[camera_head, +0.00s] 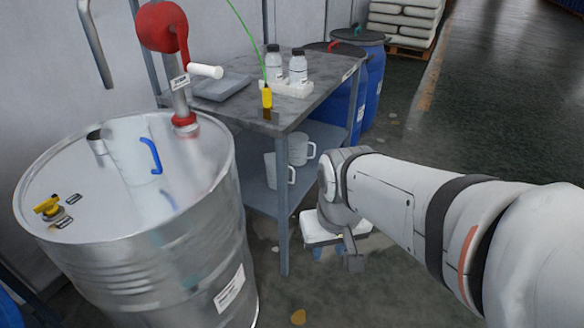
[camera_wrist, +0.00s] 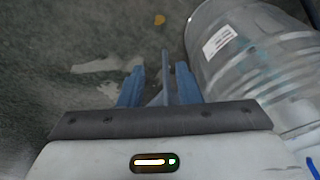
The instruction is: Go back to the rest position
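My arm reaches in from the right in the head view. My gripper (camera_head: 330,252) hangs low, pointing down, to the right of the metal table and its front leg. In the wrist view, my gripper (camera_wrist: 160,88) shows two blue fingers spread apart. A thin grey post, probably the table leg, shows in the gap beyond them. I see nothing held between the fingers.
A steel drum (camera_head: 130,260) stands at left, bearing a clear jug (camera_head: 131,155) and red pump (camera_head: 160,27). The metal table (camera_head: 240,115) carries bottles; jugs sit on its shelf. Blue drums (camera_head: 372,80) stand behind. Floor at the upper right is clear.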

